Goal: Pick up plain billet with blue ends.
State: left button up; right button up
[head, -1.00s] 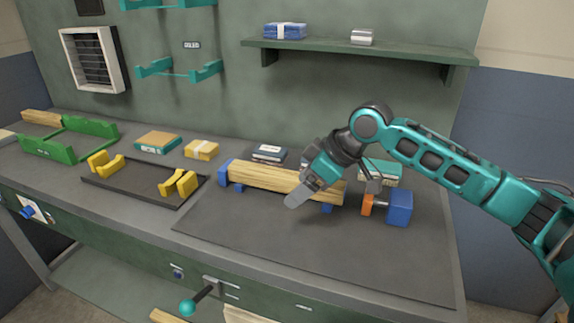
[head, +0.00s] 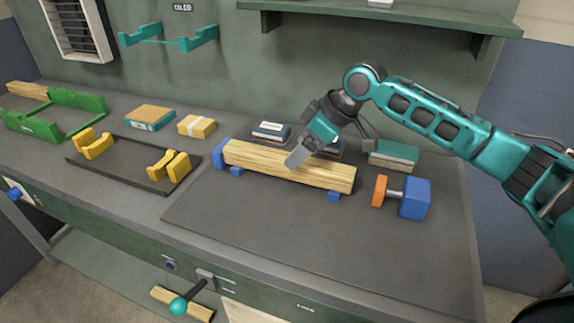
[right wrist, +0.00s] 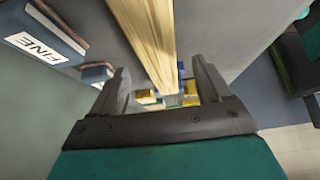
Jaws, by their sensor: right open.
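The pale wooden billet (head: 265,166) lies lengthwise on the dark mat, with a blue block (head: 219,154) at its left end and small blue supports (head: 334,197) under it. From here I cannot tell whether the blue is part of the billet. My right gripper (head: 297,158) comes in from the right, its fingers over the billet's middle and hiding part of it. In the right wrist view the jaws (right wrist: 163,88) are open and empty, with the billet (right wrist: 150,35) running ahead of them. Contact cannot be told. My left gripper is out of view.
A blue block with an orange disc (head: 414,198) stands right of the billet. Books (head: 272,131) and a teal-edged box (head: 393,154) lie behind it. A black tray (head: 125,166) with yellow cradles is at left. The mat's front part (head: 290,240) is clear.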

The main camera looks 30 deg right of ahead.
jog(key=x, duration=0.5)
jog(key=shift+w+a+f, duration=0.1)
jog(key=shift+w+a, duration=0.15)
jog(key=shift+w, duration=0.05)
jog(key=shift+c, duration=0.2)
jog(key=c, duration=1.3)
